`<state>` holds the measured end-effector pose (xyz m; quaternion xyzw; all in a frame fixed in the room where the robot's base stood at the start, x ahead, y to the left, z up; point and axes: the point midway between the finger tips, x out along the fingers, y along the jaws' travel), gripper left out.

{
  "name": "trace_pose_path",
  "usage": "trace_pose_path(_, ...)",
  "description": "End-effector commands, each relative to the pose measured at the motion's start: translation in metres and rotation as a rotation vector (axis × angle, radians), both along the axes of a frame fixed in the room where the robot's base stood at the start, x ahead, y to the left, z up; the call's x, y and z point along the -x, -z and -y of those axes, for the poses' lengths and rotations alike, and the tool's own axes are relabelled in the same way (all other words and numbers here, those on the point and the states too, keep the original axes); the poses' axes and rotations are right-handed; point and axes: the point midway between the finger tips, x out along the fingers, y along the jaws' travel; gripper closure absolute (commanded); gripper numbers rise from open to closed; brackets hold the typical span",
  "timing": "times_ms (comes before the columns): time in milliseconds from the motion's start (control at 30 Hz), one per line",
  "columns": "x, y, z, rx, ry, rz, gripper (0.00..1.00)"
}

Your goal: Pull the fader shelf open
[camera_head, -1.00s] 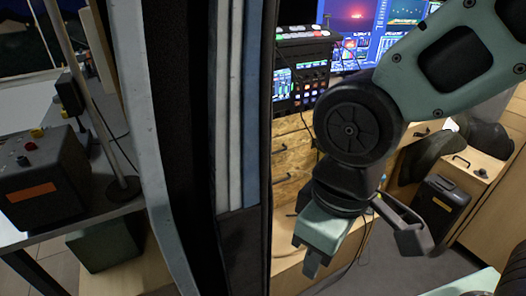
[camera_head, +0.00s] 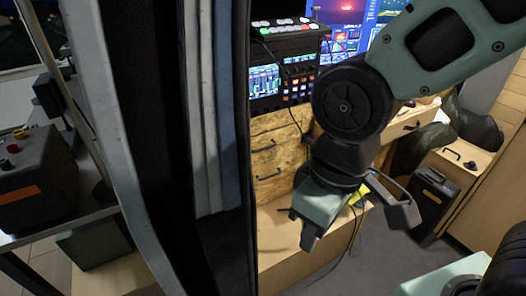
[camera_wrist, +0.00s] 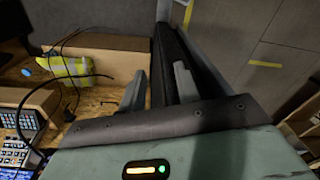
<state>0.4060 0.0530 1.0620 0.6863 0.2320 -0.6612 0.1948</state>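In the head view, wooden drawer fronts with dark handles (camera_head: 268,160) stand under the mixing console. A wooden front with a small dark handle (camera_head: 411,127) shows behind my arm to the right. I cannot tell which of these is the fader shelf, and none visibly stands pulled out. My gripper (camera_head: 308,238) points down in front of the wooden bench, touching no handle that I can see. In the wrist view its two fingers (camera_wrist: 158,88) stand apart with nothing held between them. A dark upright edge (camera_wrist: 180,60) lies beyond them.
A dark door frame (camera_head: 160,130) stands close on the left. The console (camera_head: 285,50) and screens stand at the back. A black case (camera_head: 433,195) stands right. A yellow item (camera_wrist: 65,67) and cables lie on the wooden surface.

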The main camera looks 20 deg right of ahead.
Motion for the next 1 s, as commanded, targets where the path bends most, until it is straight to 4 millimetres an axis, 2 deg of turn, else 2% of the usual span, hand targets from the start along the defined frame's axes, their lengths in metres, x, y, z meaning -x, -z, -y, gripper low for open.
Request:
trace_pose_path(33, -0.01, 0.028, 0.008, -0.005, 0.042, 0.007, 0.68)
trace_pose_path(100, -0.027, 0.054, 0.021, -0.013, 0.107, 0.025, 0.68)
trace_pose_path(467, -0.121, 0.181, 0.113, -0.059, 0.525, 0.184, 0.68)
trace_pose_path(567, -0.155, 0.214, 0.141, -0.093, 0.675, 0.267, 0.68)
trace_pose_path(600, -0.172, 0.227, 0.151, -0.119, 0.747, 0.312, 0.68)
trace_pose_path(700, -0.214, 0.24, 0.162, -0.218, 0.9, 0.413, 0.68)
trace_pose_path(767, -0.238, 0.245, 0.162, -0.298, 0.981, 0.466, 0.68)
trace_pose_path(867, -0.278, 0.25, 0.156, -0.477, 1.12, 0.534, 0.68)
trace_pose_path(1000, -0.328, 0.252, 0.142, -0.814, 1.317, 0.571, 0.68)
